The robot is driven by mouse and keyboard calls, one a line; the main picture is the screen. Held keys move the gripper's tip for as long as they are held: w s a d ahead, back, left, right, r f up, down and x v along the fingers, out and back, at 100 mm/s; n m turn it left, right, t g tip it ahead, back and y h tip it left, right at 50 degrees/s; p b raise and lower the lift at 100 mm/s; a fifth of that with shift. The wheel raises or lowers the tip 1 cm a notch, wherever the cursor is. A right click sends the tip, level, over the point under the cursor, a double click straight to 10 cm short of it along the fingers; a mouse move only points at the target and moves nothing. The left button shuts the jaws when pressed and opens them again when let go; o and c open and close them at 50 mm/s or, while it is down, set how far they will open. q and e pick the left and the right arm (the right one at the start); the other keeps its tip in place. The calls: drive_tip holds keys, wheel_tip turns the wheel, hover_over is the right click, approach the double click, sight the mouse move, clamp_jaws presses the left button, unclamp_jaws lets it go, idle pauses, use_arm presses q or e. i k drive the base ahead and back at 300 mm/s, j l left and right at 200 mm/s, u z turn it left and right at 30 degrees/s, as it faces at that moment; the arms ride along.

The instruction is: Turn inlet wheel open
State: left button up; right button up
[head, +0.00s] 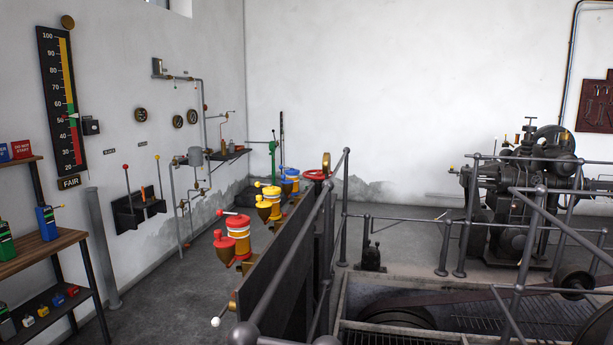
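A red handwheel (318,174) lies roughly flat at the far end of the dark panel, beside the railing post. It is the only large red wheel in view, and no label on it can be read, so I cannot tell for sure that it is the inlet wheel. A brass-coloured fitting (326,161) stands right by it. The wheel is small and far off, and how far it is turned cannot be told. Neither of my grippers is in view.
A dark panel (268,270) with red, yellow and blue lever-topped units runs towards the wheel. Grey railings (300,220) stand along its right side, above a sunken pit with machinery. A wooden shelf (40,250) stands at the left. Open floor (165,300) lies between shelf and panel.

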sight(317, 175)
drive_tip(key=j+u, duration=0.15)
drive_tip(key=u, duration=1.15)
drive_tip(key=i+j+u, duration=0.2)
drive_tip(key=i+j, duration=0.15)
drive_tip(key=j, duration=0.3)
drive_tip(key=i+j+u, duration=0.25)
drive_tip(key=j, duration=0.35)
drive_tip(key=i+j+u, duration=0.2)
drive_tip(key=i+j, duration=0.3)
drive_tip(key=i+z, duration=0.35)
drive_tip(key=i, duration=0.2)
drive_tip(key=i+j+z, duration=0.35)
drive_tip(key=i, duration=0.2)
drive_tip(key=i+l+z, duration=0.3)
drive_tip(key=i+z, duration=0.65)
drive_tip(key=i, duration=0.3)
drive_tip(key=i+j+z, duration=0.1)
drive_tip(key=i+z, duration=0.4)
drive_tip(key=i, duration=0.15)
drive_tip(key=i+l, duration=0.1)
drive_tip(key=i, duration=2.3)
drive_tip(key=i+z, duration=0.3)
drive_tip(key=i, duration=0.2)
drive_tip(key=i+j+z, duration=0.15)
drive_tip(key=i+z, duration=0.15)
drive_tip(key=i, duration=0.15)
drive_tip(key=i+j+z, duration=0.3)
drive_tip(key=i, duration=0.15)
